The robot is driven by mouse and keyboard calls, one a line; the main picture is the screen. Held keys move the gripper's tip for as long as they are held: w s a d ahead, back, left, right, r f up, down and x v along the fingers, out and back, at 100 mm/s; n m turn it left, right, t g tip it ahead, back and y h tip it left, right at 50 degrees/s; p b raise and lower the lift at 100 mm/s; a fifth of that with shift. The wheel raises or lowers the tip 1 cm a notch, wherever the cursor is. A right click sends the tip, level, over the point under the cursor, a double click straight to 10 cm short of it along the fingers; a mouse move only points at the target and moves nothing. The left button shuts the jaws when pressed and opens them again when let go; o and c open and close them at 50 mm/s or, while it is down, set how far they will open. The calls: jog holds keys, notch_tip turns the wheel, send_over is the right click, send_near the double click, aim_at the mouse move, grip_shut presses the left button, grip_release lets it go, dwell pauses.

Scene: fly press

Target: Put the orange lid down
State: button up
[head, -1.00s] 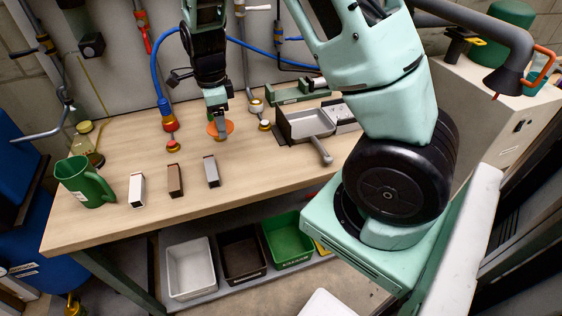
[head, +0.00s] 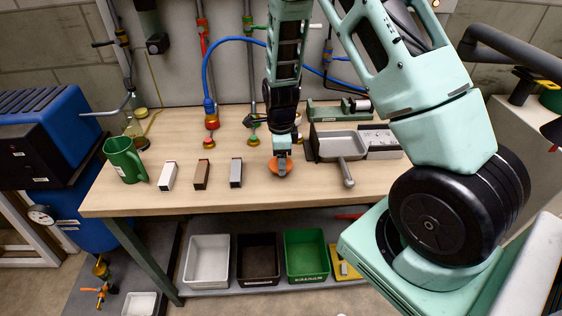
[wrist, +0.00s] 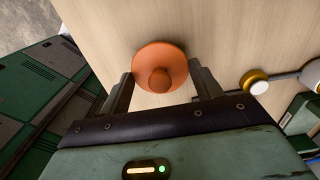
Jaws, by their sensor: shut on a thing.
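The orange lid (head: 279,168) is a round disc with a knob on top. My gripper (head: 282,150) is shut on it from above, over the wooden table. In the wrist view the lid (wrist: 150,53) lies level between my two fingers (wrist: 163,84), its knob facing the camera. The lid is at or just above the tabletop; I cannot tell whether it touches. Its underside is hidden.
A grey block (head: 236,172), a brown block (head: 201,174) and a white block (head: 168,175) stand left of the lid, with a green mug (head: 126,160) beyond. A metal pan (head: 341,146) sits close on the right. Bare table (head: 262,193) lies in front.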

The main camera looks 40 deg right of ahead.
jog(key=shift+f, duration=1)
jog(key=shift+f, duration=0.1)
jog(key=o, duration=1)
